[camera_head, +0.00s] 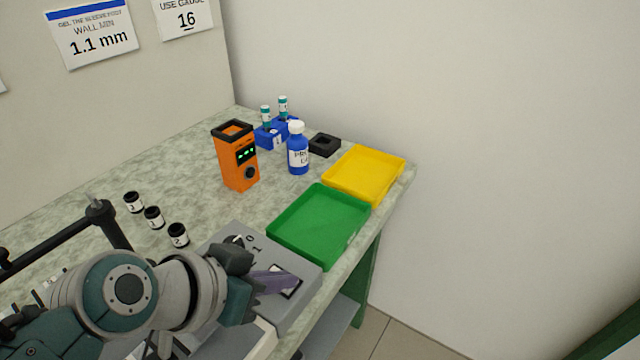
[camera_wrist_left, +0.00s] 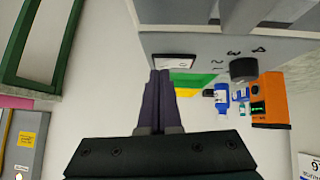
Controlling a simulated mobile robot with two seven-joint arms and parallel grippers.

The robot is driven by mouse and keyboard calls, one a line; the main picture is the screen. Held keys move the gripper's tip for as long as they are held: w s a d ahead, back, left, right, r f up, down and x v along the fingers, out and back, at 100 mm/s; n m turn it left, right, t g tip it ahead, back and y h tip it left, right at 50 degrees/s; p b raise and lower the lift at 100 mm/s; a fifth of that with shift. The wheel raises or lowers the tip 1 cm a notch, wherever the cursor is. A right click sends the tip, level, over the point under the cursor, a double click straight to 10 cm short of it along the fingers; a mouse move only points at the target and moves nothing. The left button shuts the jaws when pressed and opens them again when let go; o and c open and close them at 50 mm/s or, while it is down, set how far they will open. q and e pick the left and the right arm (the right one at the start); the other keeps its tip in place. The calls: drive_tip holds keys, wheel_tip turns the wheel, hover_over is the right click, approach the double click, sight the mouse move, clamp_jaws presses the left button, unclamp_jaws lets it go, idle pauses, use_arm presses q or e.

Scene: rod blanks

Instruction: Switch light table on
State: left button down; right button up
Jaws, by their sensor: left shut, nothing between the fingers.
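A grey housing (camera_head: 225,232) sits at the table's front edge, with a dark round knob (camera_head: 238,242) beside printed marks and a dark-framed pale panel (camera_head: 291,287). In the left wrist view the housing (camera_wrist_left: 190,42) spans the top, with the knob (camera_wrist_left: 243,69) to the right of the framed panel (camera_wrist_left: 175,63). My left gripper (camera_head: 294,279) has purple fingers, shut and empty. Its tips (camera_wrist_left: 161,73) are at the framed panel's edge; I cannot tell whether they touch. The knob's setting is not clear. My right gripper is not in view.
A green tray (camera_head: 320,222) and yellow tray (camera_head: 365,174) lie beyond the housing. An orange device (camera_head: 236,158), blue bottle (camera_head: 298,153) and black block (camera_head: 325,144) stand behind. Several black-capped containers (camera_head: 154,217) stand left of the housing. Right of the table is a wall.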

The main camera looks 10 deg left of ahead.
use_arm(q)
drive_tip(key=shift+s+f, duration=0.1)
drive_tip(key=shift+f, duration=0.2)
drive_tip(key=shift+a+r, duration=0.1)
drive_tip(key=shift+a, duration=0.1)
drive_tip(key=shift+w+a+r, duration=0.2)
drive_tip(key=shift+w+a, duration=0.1)
drive_tip(key=shift+a, duration=0.2)
